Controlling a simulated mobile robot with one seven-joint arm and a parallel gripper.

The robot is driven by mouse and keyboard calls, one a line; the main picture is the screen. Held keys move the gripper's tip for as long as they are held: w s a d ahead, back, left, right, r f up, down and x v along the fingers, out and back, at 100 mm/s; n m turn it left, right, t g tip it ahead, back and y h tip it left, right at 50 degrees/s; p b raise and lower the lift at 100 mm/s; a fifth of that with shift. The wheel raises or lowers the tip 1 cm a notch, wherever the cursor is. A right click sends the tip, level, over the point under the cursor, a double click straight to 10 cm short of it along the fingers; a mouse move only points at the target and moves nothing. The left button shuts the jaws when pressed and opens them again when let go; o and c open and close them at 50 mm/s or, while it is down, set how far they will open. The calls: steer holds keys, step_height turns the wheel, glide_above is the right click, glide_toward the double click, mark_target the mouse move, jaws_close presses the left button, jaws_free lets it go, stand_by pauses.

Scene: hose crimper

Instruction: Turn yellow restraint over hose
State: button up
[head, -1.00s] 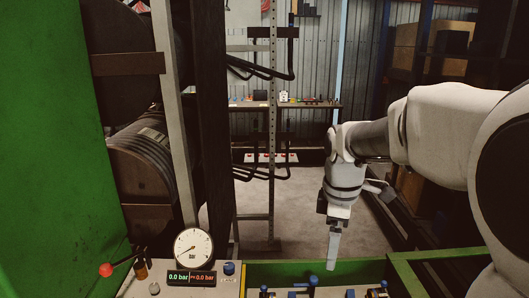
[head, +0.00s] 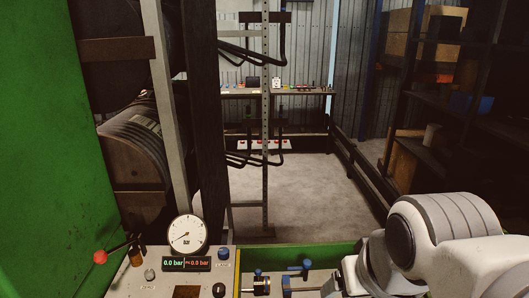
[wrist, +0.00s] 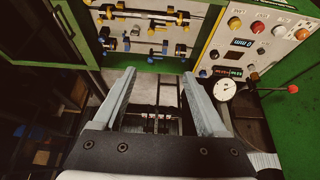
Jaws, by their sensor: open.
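In the wrist view, my gripper (wrist: 158,78) is open and empty, its two grey fingers spread wide. Beyond the fingertips is a green-framed bench with several rods or hoses held in blue and yellow fittings. One yellow part (wrist: 181,17) sits on the upper rod, and small yellow pieces show lower down. I cannot tell which piece is the yellow restraint. My gripper is not clearly visible there; my arm enters from the lower right.
A control panel with a round gauge (head: 188,234) and a red-knobbed lever (head: 100,257) stands left of the bench; the panel's coloured buttons show in the wrist view (wrist: 258,27). The green bench wall (head: 300,255) borders the fittings. Open floor (head: 310,190) lies behind it.

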steer(key=w+d+f+n+g+b, duration=0.25)
steer(key=w+f+g+b, duration=0.45)
steer(key=w+f, duration=1.5)
steer(key=shift+m+t+h, duration=0.3)
steer(key=shift+m+t, duration=0.05)
steer(key=shift+t, duration=0.45)
steer(key=f+b, duration=0.1)
steer(key=f, duration=0.4)
steer(key=d+f+b, duration=0.1)
steer(key=f, duration=0.5)
steer(key=w+f+b, duration=0.1)
steer(key=f, duration=0.4)
steer(key=shift+d+f, duration=0.2)
steer(key=shift+f, duration=0.2)
jaws_close()
